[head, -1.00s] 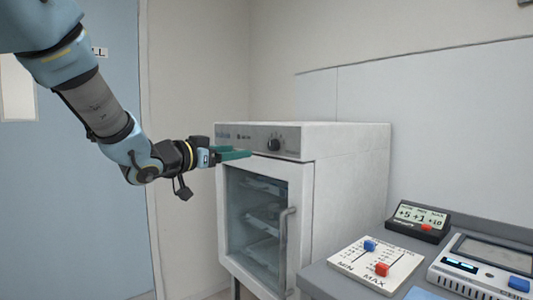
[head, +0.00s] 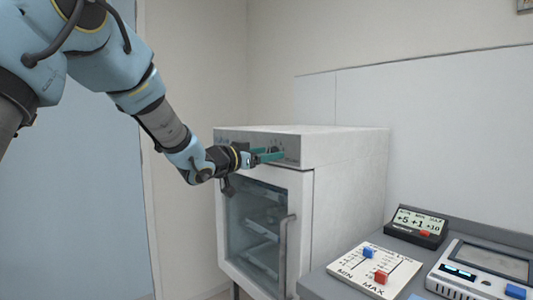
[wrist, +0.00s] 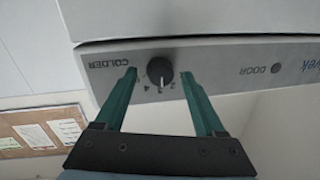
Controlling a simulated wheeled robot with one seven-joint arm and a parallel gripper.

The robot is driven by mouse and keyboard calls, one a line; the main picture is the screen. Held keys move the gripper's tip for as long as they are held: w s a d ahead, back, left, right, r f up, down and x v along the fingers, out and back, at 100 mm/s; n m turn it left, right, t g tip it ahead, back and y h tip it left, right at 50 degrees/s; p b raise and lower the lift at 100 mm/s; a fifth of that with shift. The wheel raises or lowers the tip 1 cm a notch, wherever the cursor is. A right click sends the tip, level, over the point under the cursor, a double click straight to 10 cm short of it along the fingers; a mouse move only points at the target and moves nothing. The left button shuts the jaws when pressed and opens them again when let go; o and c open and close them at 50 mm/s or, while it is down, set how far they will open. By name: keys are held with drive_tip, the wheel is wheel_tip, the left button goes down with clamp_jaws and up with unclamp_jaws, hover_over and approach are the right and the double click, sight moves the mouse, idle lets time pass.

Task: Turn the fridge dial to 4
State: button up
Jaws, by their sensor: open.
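The fridge (head: 352,170) is a white cabinet with a glass door and a grey control strip along its top front. In the wrist view its black round dial (wrist: 160,71) shows on the strip, upside down, with small numbers and the word COLDER beside it. The white pointer mark seems to face the picture's bottom, near the small numbers; the exact setting is too small to read. My gripper (wrist: 159,75) is open, its teal fingers on either side of the dial with gaps visible. In the head view my gripper (head: 279,153) is at the strip and partly hides the dial.
The fridge door (head: 255,228) has a vertical handle (head: 284,245) below my gripper. A grey counter at right holds a slider board (head: 375,270), a small display box (head: 417,222) and a console (head: 480,272). A cork noticeboard (wrist: 35,137) shows in the wrist view.

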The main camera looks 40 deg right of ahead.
drive_tip(key=shift+c, duration=0.4)
clamp_jaws()
drive_tip(key=shift+f+b, duration=0.15)
drive_tip(key=shift+b, duration=0.35)
drive_tip(key=m+b, duration=0.3)
drive_tip(key=b, duration=0.1)
drive_tip(key=m+b, duration=0.4)
drive_tip(key=b, duration=0.1)
drive_tip(key=shift+g+h+b, duration=0.3)
drive_tip(key=shift+h, duration=0.1)
